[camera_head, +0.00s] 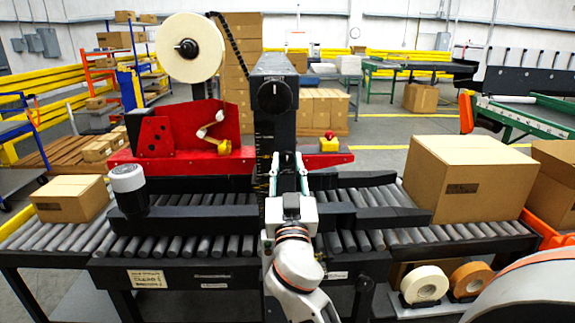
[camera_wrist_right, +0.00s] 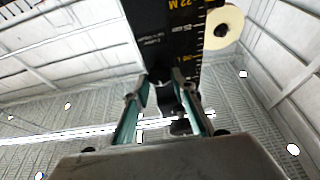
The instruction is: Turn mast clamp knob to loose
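The mast clamp knob (camera_head: 274,97) is a round black knob on the upper front of the dark upright mast (camera_head: 268,141). A small pale mark shows on its face, but I cannot read its setting. My right gripper (camera_head: 288,158) is in front of the mast, below the knob and slightly to its right, with its fingers pointing up. In the right wrist view, its two fingers (camera_wrist_right: 161,86) are apart with nothing held between them. My left gripper is out of view.
A tape roll (camera_head: 190,48) and red tape head (camera_head: 190,132) stand left of the mast. A black-and-white cylinder (camera_head: 128,180) stands at the left rail. Cartons sit on the roller conveyor at left (camera_head: 70,198) and right (camera_head: 468,178). Spare tape rolls (camera_head: 424,284) lie below.

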